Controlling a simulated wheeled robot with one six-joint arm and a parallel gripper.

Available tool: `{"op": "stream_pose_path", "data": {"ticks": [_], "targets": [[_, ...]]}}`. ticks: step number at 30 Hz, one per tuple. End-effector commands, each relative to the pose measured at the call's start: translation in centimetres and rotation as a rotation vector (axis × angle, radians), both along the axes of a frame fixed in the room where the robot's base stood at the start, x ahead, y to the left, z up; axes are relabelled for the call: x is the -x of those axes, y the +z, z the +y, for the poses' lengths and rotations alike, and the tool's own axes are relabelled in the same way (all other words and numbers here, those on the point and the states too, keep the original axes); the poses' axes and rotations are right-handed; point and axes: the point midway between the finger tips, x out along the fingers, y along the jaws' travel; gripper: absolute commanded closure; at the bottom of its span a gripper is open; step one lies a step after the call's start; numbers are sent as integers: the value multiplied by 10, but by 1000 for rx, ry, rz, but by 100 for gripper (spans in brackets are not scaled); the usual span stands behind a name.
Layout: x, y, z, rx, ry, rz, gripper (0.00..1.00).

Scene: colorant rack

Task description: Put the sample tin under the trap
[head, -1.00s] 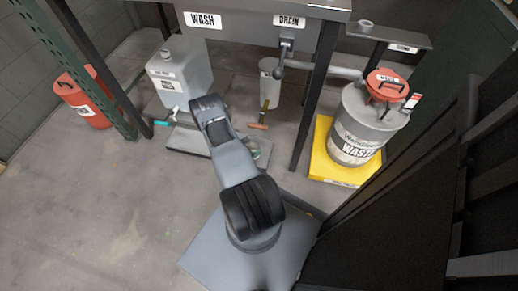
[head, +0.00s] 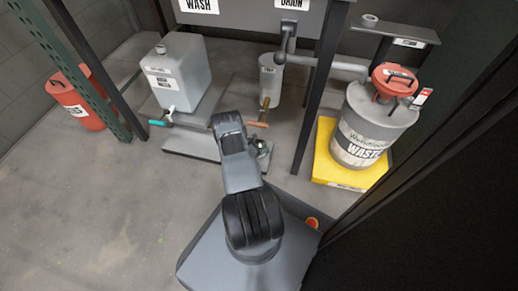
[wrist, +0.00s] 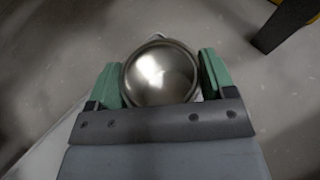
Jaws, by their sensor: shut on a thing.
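The sample tin (wrist: 160,74) is a round, shiny metal tin, seen from above in the wrist view. My gripper (wrist: 161,84) is shut on it, with a green finger on each side. In the head view my gripper (head: 262,151) is partly hidden behind my arm, low and in front of the drain; the tin is hard to make out there. The trap appears to be the pale grey cylinder (head: 270,76) below the DRAIN label, with a brass valve and orange-brown handle (head: 257,124) at its bottom. My gripper is just in front of and below this handle.
A dark table leg (head: 316,100) rises right of the trap. A grey waste drum (head: 366,125) stands on a yellow base (head: 326,160). A red can (head: 80,100) is far left.

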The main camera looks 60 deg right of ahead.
Motion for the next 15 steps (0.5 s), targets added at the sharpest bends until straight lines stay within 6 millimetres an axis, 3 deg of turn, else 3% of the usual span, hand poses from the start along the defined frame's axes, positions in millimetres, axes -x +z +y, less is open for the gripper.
{"op": "stream_pose_path", "data": {"ticks": [2,14,15], "targets": [[0,-11,0,1,0,-1,47],[0,-13,0,0,0,-1,47],[0,-14,0,0,0,-1,23]]}}
